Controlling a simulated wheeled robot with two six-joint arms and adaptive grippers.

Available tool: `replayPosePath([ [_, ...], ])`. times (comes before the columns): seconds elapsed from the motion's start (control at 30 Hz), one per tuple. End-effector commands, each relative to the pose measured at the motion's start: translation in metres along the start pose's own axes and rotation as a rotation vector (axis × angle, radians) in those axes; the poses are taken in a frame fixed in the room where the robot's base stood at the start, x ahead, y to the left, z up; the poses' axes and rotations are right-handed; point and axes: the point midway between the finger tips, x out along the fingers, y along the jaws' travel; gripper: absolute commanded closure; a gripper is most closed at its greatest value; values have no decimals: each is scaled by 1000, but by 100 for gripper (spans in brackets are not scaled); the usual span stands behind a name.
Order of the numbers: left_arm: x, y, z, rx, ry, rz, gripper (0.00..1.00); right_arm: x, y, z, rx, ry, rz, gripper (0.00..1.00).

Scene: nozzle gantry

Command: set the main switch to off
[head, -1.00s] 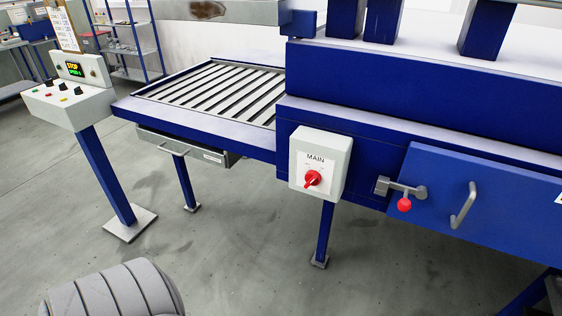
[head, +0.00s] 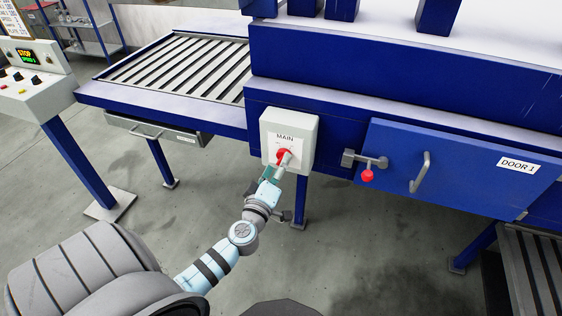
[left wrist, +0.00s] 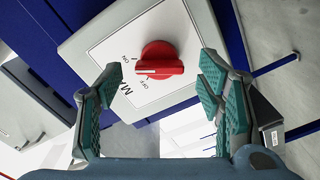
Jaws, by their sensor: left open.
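The main switch is a light grey box (head: 300,139) labelled MAIN, on the front of the blue machine, with a red rotary knob (head: 282,156). My left gripper (head: 283,164) is in front of the box and partly covers the knob in the head view. In the left wrist view the red knob (left wrist: 160,62) shows beside ON and OFF marks on the white plate. The open left gripper (left wrist: 160,72) has its teal-padded fingers on either side of the knob, with gaps between. I cannot tell for sure which mark the knob points to. My right gripper is not in view.
A latch with a red ball (head: 367,175) and a blue door (head: 455,165) with a grey handle (head: 420,172) are right of the switch. A drawer (head: 160,133) is under the slatted table (head: 175,65). A control box (head: 27,75) stands at left.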

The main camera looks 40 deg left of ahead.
Motion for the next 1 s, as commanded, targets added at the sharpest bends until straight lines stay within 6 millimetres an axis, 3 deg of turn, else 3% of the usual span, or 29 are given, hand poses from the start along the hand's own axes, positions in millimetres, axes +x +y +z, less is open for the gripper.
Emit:
replayPosePath([
  [0.13, 19, -1, 1, -1, -1, 0, 39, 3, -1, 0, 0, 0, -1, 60],
  [0.43, 23, -1, 1, 0, -2, 0, 39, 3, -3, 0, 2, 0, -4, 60],
  [0.73, 22, -1, 1, 0, -2, 0, 87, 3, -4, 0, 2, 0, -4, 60],
  [1.0, 22, -1, 1, -20, -2, -1, 87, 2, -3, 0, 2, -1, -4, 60],
])
